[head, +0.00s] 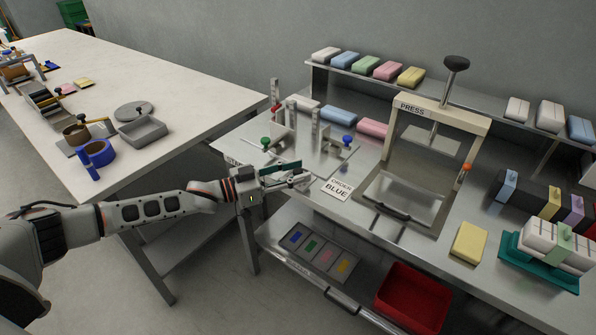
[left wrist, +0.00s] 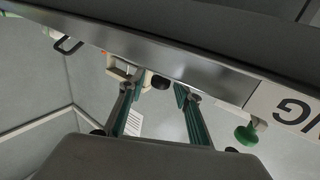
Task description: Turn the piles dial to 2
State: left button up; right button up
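I cannot make out a piles dial with a readable scale in either view. My left gripper (head: 292,175) is at the front left edge of the steel bench (head: 240,143), its fingers apart and pointing right. In the left wrist view its two green-padded fingers (left wrist: 157,92) are open. A dark round knob (left wrist: 160,82) shows between the fingertips there, beside a beige piece (left wrist: 122,73). I cannot tell what this knob belongs to or whether the fingers touch it. No pointer or number can be read. My right gripper is not in view.
A press (head: 412,108) with a black ball handle stands on the bench. Green (head: 266,142) and blue (head: 347,138) knobs and an ORDER BLUE card (head: 339,188) are near the gripper. A red bin (head: 411,298) is below. A lettered label (left wrist: 290,108) shows in the left wrist view.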

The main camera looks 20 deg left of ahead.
pick_arm(q)
jog(key=shift+w+d, duration=0.2)
jog(key=shift+d, duration=0.05)
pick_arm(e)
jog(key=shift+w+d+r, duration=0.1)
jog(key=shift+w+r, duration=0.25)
